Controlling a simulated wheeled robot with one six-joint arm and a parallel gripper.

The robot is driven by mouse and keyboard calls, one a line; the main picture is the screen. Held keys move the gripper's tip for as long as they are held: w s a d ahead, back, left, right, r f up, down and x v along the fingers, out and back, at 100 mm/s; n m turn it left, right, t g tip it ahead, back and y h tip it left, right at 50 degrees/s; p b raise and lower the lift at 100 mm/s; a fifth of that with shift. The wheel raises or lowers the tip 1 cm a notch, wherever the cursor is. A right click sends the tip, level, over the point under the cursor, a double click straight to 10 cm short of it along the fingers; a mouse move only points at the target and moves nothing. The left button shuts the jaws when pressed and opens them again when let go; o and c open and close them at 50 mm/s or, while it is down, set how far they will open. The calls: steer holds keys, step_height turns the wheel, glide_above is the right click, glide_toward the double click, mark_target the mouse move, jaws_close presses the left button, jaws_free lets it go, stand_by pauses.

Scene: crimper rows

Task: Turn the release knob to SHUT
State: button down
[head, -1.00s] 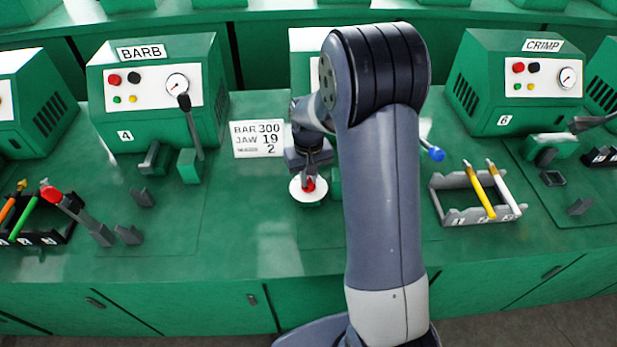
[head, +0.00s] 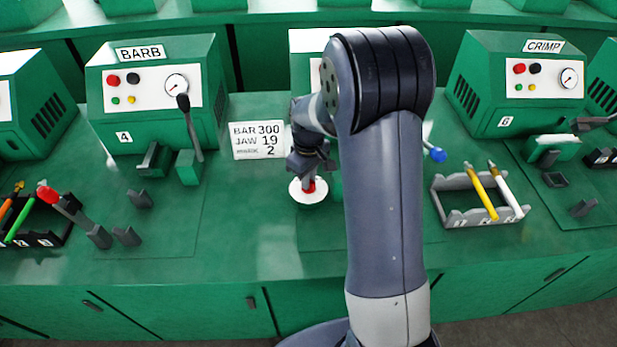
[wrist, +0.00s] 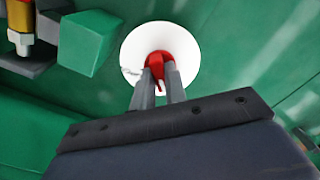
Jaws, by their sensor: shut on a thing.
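The red release knob (head: 308,187) sits on a round white dial plate (head: 311,199) on the green bench, in front of the middle machine. In the wrist view the red knob (wrist: 158,62) is at the centre of the white plate (wrist: 186,57). My gripper (wrist: 159,75) is shut on the knob, with one grey finger on each side of its red grip. In the head view my gripper (head: 309,172) is right above the knob and partly hides it. The markings on the plate cannot be read.
A card (head: 257,140) reading BAR 300, JAW 19 stands left of the knob. The BARB machine (head: 160,95) is on the left, the CRIMP machine (head: 515,95) on the right. A grey rack (head: 470,217) with yellow and white tools and a blue-tipped lever (head: 437,155) are right of my arm.

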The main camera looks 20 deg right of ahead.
steer(key=c, duration=1.4)
jaws_free()
steer(key=shift+c, duration=0.2)
step_height(320, 180, up, 11)
steer(key=shift+f, duration=0.1)
step_height(320, 180, down, 11)
steer(key=shift+r, duration=0.1)
steer(key=shift+m, duration=0.3)
